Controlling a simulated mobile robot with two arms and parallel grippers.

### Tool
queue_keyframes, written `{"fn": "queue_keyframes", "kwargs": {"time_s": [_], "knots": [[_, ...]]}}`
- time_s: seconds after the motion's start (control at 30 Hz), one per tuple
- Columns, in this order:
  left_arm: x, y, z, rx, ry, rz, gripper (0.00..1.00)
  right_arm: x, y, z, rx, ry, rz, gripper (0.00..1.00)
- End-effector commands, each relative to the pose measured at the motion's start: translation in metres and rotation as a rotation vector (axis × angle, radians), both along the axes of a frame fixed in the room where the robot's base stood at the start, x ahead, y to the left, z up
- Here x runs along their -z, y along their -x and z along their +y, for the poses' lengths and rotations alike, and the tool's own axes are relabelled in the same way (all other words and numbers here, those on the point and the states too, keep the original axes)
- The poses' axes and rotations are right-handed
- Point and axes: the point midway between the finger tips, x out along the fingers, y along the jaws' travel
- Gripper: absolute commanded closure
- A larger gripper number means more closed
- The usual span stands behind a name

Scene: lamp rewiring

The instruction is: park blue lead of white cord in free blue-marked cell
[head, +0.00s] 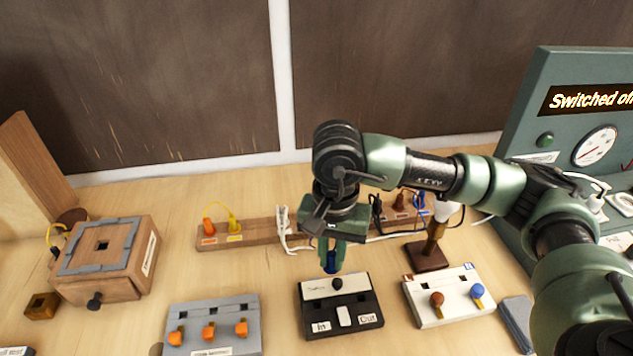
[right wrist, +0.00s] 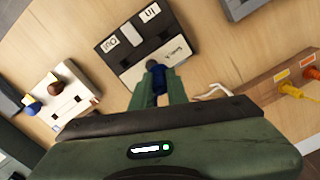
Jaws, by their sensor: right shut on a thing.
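My right gripper (head: 332,266) is shut on a blue lead (head: 331,260), just behind the black and white box. The lead also shows between the fingers in the right wrist view (right wrist: 158,98). A white cord (head: 400,236) runs along the table in front of the wooden rail. A white clip-like piece (head: 283,228) stands at the middle of the rail (head: 262,232). Yellow and orange plugs sit at the rail's left, above orange and yellow labels. Brown and blue plugs (head: 420,203) show at its right. My arm hides part of the rail, and I cannot make out a free blue-marked cell. My left gripper is out of view.
The black and white box (head: 343,312) with a dark knob is close in front of the gripper. A white box (head: 450,312) with brown and blue knobs, a lamp on a brown base (head: 427,256) and a grey box (head: 190,312) stand nearby. A wooden box (head: 128,278) is at left.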

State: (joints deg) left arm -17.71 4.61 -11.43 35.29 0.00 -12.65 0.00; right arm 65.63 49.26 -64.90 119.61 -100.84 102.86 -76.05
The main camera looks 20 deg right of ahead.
Motion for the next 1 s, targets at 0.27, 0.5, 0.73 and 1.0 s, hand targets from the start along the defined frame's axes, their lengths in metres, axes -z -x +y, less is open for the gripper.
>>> {"fn": "queue_keyframes", "kwargs": {"time_s": [0.27, 0.5, 0.73, 1.0], "knots": [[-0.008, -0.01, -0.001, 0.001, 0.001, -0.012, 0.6, -0.007, -0.057, -0.014, 0.922, -0.001, 0.002, 1.0], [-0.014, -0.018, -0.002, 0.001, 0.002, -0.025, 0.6, -0.01, -0.099, -0.031, 1.712, -0.001, 0.001, 1.0], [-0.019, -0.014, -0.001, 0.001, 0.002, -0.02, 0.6, -0.01, -0.132, -0.05, 2.464, 0.0, 0.003, 1.0], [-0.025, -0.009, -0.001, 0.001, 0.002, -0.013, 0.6, -0.005, -0.161, -0.075, -2.959, -0.002, -0.001, 1.0]]}}
